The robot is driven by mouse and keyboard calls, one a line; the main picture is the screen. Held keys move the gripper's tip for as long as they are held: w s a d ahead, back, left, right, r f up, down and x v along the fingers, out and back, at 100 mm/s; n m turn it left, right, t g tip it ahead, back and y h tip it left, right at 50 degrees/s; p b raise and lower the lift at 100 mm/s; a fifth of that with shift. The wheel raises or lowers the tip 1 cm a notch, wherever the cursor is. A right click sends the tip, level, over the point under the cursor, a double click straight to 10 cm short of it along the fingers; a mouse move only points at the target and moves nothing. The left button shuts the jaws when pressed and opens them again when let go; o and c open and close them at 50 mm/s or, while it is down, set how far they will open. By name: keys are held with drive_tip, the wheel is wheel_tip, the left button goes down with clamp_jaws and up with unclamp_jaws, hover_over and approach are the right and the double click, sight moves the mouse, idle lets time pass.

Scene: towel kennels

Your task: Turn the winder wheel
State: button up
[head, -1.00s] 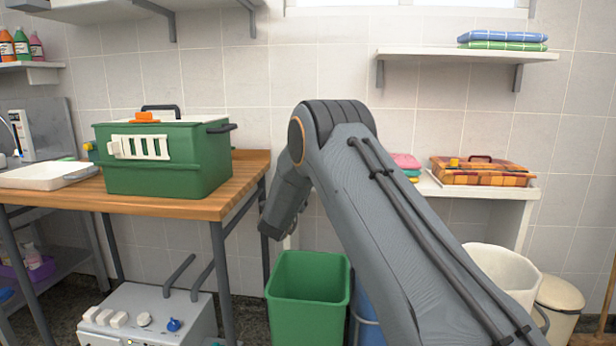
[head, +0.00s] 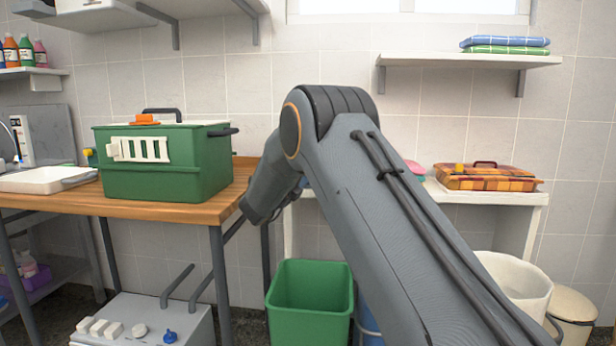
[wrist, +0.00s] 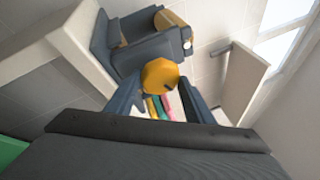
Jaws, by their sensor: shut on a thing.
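In the wrist view, a round yellow piece (wrist: 160,75) sits between the fingers of my gripper (wrist: 162,90), which is shut on it. It looks like the winder wheel or its knob; I cannot tell which. Just beyond it is a dark blue-grey device (wrist: 126,58) with tan parts, close to a pale wall. In the head view my arm hides my gripper, and I cannot make out the winder there.
A wooden table (head: 215,207) holds a green box (head: 165,178) and a white tray (head: 40,182). A green bin (head: 310,315) stands below my arm. A low white shelf (head: 520,196) at right holds a plaid case (head: 488,178). A white basket (head: 515,280) stands before it.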

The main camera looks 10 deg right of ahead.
idle(0.4)
drive_tip(key=o, duration=1)
drive_tip(key=shift+o, duration=0.2)
drive_tip(key=shift+s, duration=0.1)
drive_tip(key=v, duration=0.7)
drive_tip(key=shift+s+a, duration=0.15)
drive_tip(key=shift+a, duration=0.15)
